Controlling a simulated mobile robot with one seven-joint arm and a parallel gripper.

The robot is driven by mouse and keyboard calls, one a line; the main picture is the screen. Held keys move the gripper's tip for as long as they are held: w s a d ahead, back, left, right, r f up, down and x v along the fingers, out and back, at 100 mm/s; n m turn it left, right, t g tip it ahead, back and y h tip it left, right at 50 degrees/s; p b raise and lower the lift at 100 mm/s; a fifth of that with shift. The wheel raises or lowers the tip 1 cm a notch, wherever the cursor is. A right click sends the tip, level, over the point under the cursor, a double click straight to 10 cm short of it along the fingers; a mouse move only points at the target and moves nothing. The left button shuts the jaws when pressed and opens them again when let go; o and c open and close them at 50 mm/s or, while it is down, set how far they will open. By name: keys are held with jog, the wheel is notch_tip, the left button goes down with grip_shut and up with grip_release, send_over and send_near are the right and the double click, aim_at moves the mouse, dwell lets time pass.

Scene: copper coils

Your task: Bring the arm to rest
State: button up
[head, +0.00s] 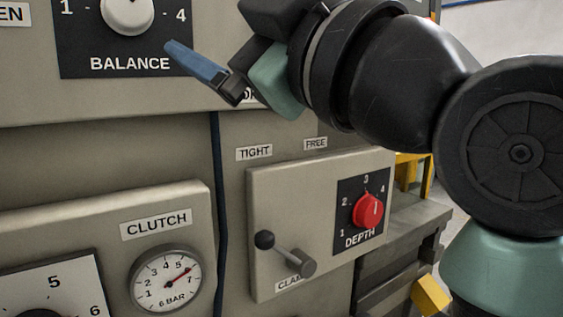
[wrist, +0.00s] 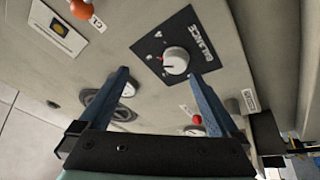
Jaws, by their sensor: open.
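My gripper (head: 173,47) has blue fingers and is raised in front of the machine panel. In the head view its tip is just right of the white BALANCE knob (head: 128,12), over the edge of the knob's dark plate. In the wrist view my gripper (wrist: 160,63) has its two fingers spread wide with nothing held. The BALANCE knob (wrist: 176,60) shows between the fingertips there, beyond them and apart from them as far as I can tell. My arm is bent and comes in from the right.
Below are a red DEPTH knob (head: 368,211), a black-ended clamp lever (head: 285,254) between the TIGHT (head: 254,153) and FREE (head: 315,143) labels' panel, and a CLUTCH gauge (head: 166,279). An orange-red knob (wrist: 82,9) shows in the wrist view. Open room lies right of the machine.

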jog(key=s+d+f+m+t+h, duration=0.2)
jog(key=m+t+h, duration=0.4)
jog(key=m, duration=0.3)
jog(key=s+d+f+m+t+h, duration=0.1)
jog(key=s+d+m+t+h, duration=0.2)
jog(key=m+h, duration=0.6)
jog(key=s+t, duration=0.2)
jog(key=shift+d+f+t, duration=0.15)
jog(key=shift+f+t, duration=0.25)
jog(key=shift+s, duration=0.1)
